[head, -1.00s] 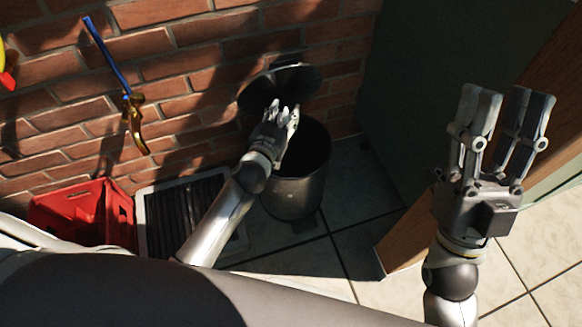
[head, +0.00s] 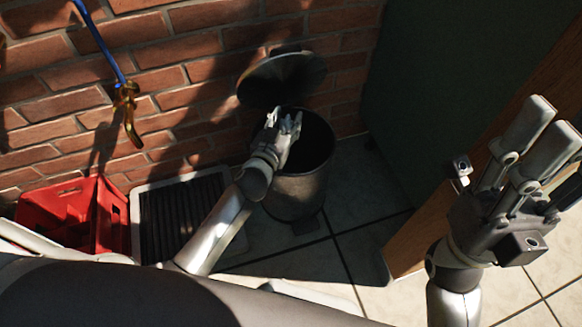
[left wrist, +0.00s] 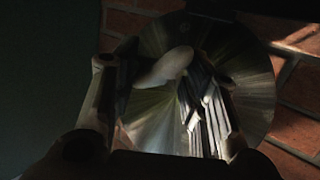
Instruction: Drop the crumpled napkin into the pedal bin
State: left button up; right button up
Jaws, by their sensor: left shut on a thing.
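The pedal bin (head: 300,190) is a dark round can on the tiled floor by the brick wall. Its round lid (head: 283,80) stands open, tilted back toward the wall. My left gripper (head: 284,122) is over the bin's open mouth. It is shut on the crumpled napkin, a small pale lump (left wrist: 165,68) between the fingers in the left wrist view, with the shiny lid behind it. In the head view the napkin is hard to tell from the fingers. My right gripper (head: 538,135) is raised at the right, its fingers apart and empty.
A red crate (head: 75,215) and a grey slatted tray (head: 180,215) lie left of the bin. A blue-handled tool (head: 105,50) hangs on the wall. A wooden post (head: 420,235) and a dark green panel (head: 430,90) stand to the right.

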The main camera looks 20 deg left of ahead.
pick_arm(q)
jog(key=o, duration=0.7)
jog(key=shift+s, duration=0.5)
jog(key=s, duration=0.3)
jog(key=s+r, duration=0.1)
jog(key=s, duration=0.3)
jog(key=s+r, duration=0.1)
jog(key=s, duration=0.3)
jog(key=shift+a, duration=0.35)
jog(key=shift+f, duration=0.1)
